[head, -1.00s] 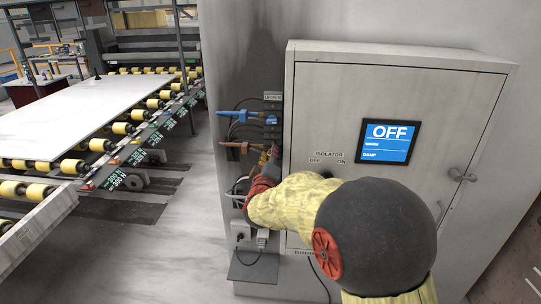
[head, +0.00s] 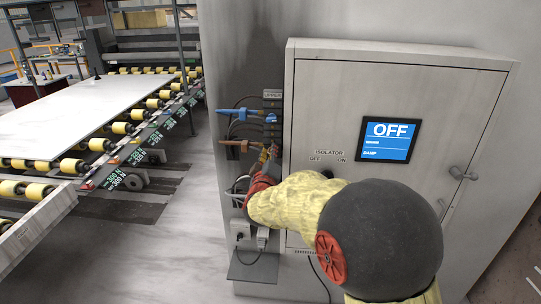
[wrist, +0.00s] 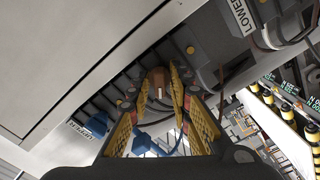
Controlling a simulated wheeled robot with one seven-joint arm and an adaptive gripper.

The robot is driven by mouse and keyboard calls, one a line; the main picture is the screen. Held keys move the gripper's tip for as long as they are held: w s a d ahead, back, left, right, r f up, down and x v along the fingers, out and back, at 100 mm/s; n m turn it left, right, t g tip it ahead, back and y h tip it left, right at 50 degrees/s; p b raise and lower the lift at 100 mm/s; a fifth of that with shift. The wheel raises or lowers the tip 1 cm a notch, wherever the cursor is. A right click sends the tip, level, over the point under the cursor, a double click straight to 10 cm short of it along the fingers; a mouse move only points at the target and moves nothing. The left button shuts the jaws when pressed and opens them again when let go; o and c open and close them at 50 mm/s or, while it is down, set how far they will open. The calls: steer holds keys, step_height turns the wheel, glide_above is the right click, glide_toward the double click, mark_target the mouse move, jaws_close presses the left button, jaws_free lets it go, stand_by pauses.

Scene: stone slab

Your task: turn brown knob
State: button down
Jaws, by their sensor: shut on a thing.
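The blue handle also shows in the wrist view (wrist: 92,141), left of the fingers.
The cabinet (head: 400,90) stands close on the right, with a screen (head: 388,139) reading OFF and an isolator switch (head: 326,174) partly behind my arm. Hoses and sockets (head: 240,230) lie below the fittings. A roller conveyor (head: 100,145) with a pale slab is at left, across clear floor.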

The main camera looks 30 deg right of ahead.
steer(key=m+b, duration=0.5)
steer(key=m, duration=0.1)
steer(key=shift+f+m, duration=0.1)
steer(key=shift+m, duration=0.3)
steer(key=m+b, duration=0.5)
steer(key=m, duration=0.1)
steer(key=shift+s+d, duration=0.1)
steer(key=shift+d, duration=0.05)
steer(key=m+b, duration=0.3)
steer(key=m, duration=0.1)
steer(key=m+b, duration=0.3)
steer(key=shift+d+f+m, duration=0.1)
steer(key=shift+m, duration=0.2)
steer(key=m+b, duration=0.3)
steer(key=m, duration=0.2)
steer(key=shift+s+b, duration=0.1)
steer(key=shift+b, duration=0.25)
steer(key=shift+m, duration=0.4)
steer(key=c, duration=1.9)
jaws_free()
